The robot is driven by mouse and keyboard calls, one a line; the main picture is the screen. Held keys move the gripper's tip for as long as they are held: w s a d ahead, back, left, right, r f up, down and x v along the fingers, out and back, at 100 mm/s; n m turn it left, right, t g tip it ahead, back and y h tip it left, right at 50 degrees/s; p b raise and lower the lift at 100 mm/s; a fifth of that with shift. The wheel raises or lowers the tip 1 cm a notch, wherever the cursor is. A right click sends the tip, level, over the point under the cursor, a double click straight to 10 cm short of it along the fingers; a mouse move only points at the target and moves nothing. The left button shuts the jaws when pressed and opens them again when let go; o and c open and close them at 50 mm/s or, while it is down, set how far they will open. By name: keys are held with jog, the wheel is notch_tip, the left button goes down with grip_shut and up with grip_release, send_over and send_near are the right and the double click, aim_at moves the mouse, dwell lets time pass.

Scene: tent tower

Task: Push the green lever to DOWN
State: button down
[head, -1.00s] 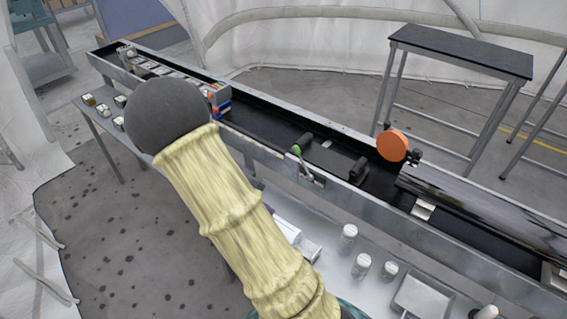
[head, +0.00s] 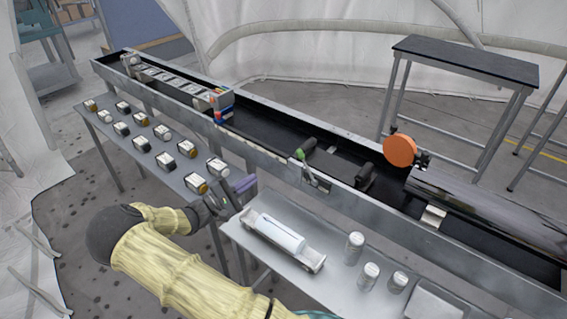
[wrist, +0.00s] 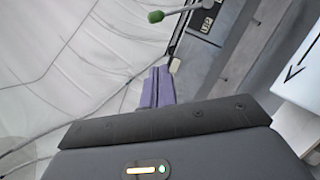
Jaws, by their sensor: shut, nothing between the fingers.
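The green lever (head: 301,156) has a green knob on a thin metal rod and is mounted on the near side wall of the long conveyor trough. In the head view its knob points up and to the left, above the trough's rim. In the wrist view the green knob (wrist: 156,16) shows at the top, with its rod running right toward a small dark labelled plate (wrist: 203,22). My gripper (head: 240,187) is shut and empty, with purple fingers, to the left of and below the lever and apart from it. The fingers also show in the wrist view (wrist: 157,88).
A grey shelf carries a white cylinder in a tray (head: 281,233) and several white-capped jars (head: 354,246) below the trough. Several small boxes (head: 166,162) stand on the left table. An orange disc (head: 400,150) sits on the trough's far side. Space before the lever is clear.

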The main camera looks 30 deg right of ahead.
aim_at(307, 167)
jog(key=d+r+p, duration=0.1)
jog(key=d, duration=0.5)
jog(key=s+d+r+p, duration=0.1)
jog(key=d+r, duration=0.1)
jog(key=d, duration=0.4)
jog(key=shift+s+d+r, duration=0.3)
jog(key=shift+w, duration=0.1)
